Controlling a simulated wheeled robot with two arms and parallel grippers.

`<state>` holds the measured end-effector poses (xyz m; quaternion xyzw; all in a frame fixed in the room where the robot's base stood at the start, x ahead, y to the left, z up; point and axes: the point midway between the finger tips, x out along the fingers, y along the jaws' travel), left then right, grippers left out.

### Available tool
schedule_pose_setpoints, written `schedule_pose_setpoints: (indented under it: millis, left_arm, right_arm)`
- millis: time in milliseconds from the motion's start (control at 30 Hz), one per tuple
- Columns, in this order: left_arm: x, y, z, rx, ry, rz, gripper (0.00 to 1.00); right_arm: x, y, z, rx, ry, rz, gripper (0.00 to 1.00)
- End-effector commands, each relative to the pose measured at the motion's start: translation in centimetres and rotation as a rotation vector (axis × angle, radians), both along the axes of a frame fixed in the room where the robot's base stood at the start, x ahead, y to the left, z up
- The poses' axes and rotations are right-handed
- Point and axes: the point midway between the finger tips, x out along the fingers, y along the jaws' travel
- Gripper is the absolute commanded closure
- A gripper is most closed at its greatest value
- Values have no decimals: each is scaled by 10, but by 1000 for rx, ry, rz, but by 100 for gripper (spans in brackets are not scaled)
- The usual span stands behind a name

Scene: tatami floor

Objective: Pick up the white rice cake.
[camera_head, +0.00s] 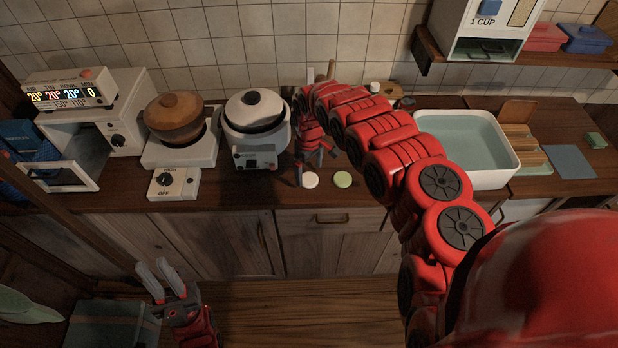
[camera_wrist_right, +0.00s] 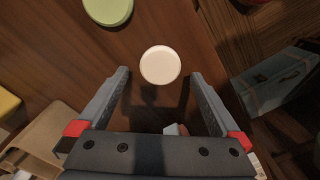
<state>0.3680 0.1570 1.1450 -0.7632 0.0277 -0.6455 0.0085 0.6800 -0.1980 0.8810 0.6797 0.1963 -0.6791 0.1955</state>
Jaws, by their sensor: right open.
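The white rice cake (camera_head: 310,180) is a small round disc lying flat on the dark wooden counter near its front edge. A green disc (camera_head: 342,179) lies to its right. My right gripper (camera_head: 314,168) is over the counter just behind the white rice cake. In the right wrist view, the gripper (camera_wrist_right: 158,74) is open and empty, with the white rice cake (camera_wrist_right: 160,65) ahead of the gap between its fingertips. The green disc (camera_wrist_right: 108,9) is at the top left there. My left gripper (camera_head: 153,266) is low in front of the cabinets, its fingers apart and empty.
A white rice cooker (camera_head: 257,130) stands left of my right gripper, beside a brown pot (camera_head: 175,118) on a white stove. A toaster oven (camera_head: 90,120) with its door open is further left. A water-filled basin (camera_head: 463,145) is to the right.

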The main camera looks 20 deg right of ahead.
Motion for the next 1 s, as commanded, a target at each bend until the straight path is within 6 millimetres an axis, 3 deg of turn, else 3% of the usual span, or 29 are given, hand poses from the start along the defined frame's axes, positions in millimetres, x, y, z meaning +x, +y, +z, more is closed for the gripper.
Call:
schedule_pose_setpoints:
  millis: [300,600,1000]
  left_arm:
    - [0,0,9,0,0,0,75]
    - [0,0,9,0,0,0,75]
    - [0,0,9,0,0,0,75]
  right_arm:
    - [-1,1,-27,-1,2,-1,0]
    - [0,0,-29,-3,1,-2,2]
    - [0,0,-29,-3,1,-2,74]
